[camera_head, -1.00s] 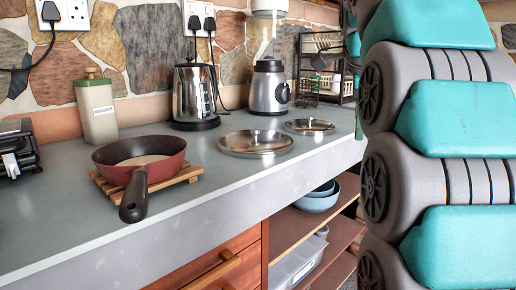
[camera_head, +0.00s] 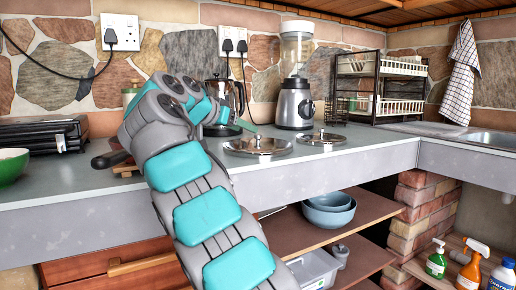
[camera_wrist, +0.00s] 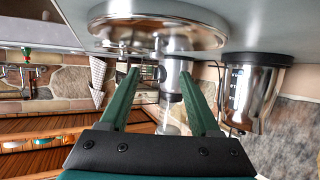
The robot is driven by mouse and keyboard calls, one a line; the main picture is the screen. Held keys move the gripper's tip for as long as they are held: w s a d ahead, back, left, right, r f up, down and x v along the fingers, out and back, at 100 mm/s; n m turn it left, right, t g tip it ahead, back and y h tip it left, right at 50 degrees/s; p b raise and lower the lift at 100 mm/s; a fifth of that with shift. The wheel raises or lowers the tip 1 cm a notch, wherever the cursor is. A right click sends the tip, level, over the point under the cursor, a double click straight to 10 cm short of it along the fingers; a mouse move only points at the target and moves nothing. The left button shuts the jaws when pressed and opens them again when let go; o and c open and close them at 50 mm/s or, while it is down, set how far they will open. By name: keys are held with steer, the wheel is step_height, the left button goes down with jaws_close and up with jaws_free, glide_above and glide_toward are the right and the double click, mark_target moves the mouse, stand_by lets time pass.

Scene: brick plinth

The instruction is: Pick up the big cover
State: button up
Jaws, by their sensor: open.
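The big cover (camera_head: 258,146) is a round, shiny metal lid with a knob, lying flat on the grey counter. A smaller metal cover (camera_head: 321,138) lies to its right and farther back. My gripper (camera_head: 245,126) is just behind and left of the big cover, partly hidden by my arm. In the wrist view, which looks upside down, the big cover (camera_wrist: 155,22) fills the top, beyond the fingertips. My gripper (camera_wrist: 158,68) shows its two green fingers apart, with nothing held between them.
A metal kettle (camera_head: 226,98) stands close behind my gripper, and a blender (camera_head: 294,100) stands behind the covers. The pan's handle (camera_head: 110,159) sticks out left of my arm. A dish rack (camera_head: 378,90) stands back right. The counter in front of the small cover is clear.

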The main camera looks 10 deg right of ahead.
mark_target(253, 145)
steer(key=shift+s+x, duration=0.25)
steer(key=shift+x, duration=2.55)
steer(key=shift+d+f, duration=0.1)
steer(key=shift+f, duration=0.1)
jaws_close()
